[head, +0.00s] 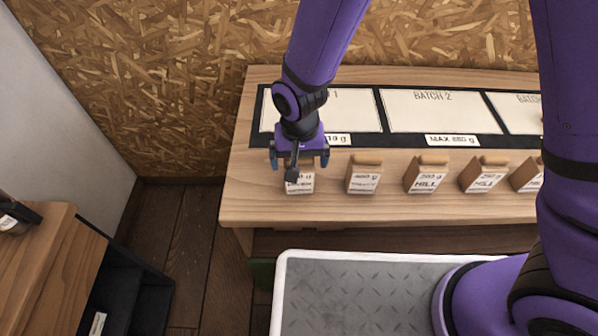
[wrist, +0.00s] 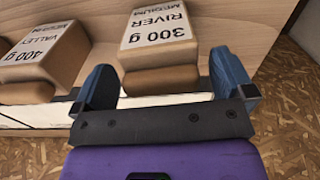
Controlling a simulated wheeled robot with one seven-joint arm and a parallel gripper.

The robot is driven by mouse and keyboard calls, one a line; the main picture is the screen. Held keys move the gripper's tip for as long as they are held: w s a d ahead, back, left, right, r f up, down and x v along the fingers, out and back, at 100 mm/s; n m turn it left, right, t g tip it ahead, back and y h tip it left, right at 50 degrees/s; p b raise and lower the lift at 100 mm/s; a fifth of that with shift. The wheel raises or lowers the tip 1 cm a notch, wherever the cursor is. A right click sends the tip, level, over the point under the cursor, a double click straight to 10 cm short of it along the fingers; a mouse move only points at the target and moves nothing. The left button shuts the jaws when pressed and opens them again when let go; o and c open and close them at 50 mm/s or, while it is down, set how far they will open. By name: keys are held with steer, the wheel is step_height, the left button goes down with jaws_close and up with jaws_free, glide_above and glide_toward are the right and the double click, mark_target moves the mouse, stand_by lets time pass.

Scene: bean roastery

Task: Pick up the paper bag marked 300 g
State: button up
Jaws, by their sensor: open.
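The paper bag marked 300 g (wrist: 158,40), brown with a white label reading RIVER MEDIUM, stands on the wooden table. In the head view this bag (head: 300,186) is the leftmost of the row, its top partly hidden by my gripper. My gripper (head: 299,160) is open above the bag. In the wrist view its two blue fingers (wrist: 163,72) are apart, one on each side of the near end of the bag, with nothing held. I cannot tell whether a finger touches the bag.
A bag marked 400 g VALLEY (wrist: 48,62) stands close on the left in the wrist view and right of the 300 g bag in the head view (head: 364,174). More bags, including a HILL bag (head: 427,176), continue right. A black-framed batch board (head: 430,108) lies behind them.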

steer(key=shift+f, duration=0.7)
steer(key=shift+c, duration=0.2)
steer(key=c, duration=1.1)
steer(key=shift+o, duration=0.2)
steer(key=shift+r, duration=0.15)
